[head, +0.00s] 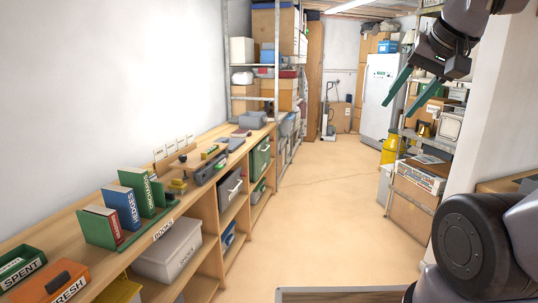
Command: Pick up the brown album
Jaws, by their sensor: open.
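My gripper (397,110) is at the upper right, raised in the air. Its two green fingers are apart with nothing between them, pointing down and left. No thing is clearly recognisable as a brown album. On the long wooden bench (205,140) at the left stand a dark red book (104,226), a blue book (122,208) marked HEDGES and a green book (146,194) with a lettered spine. They stand upright near green bookend-like pieces. My gripper is far from these books, across the aisle.
An orange FRESH box (50,284) and a green SPENT box (20,264) sit at the bench's near end. A grey toolbox-like case (210,167) lies farther along. Shelves (430,137) and a white fridge (380,95) line the right. The floor (320,210) between is clear.

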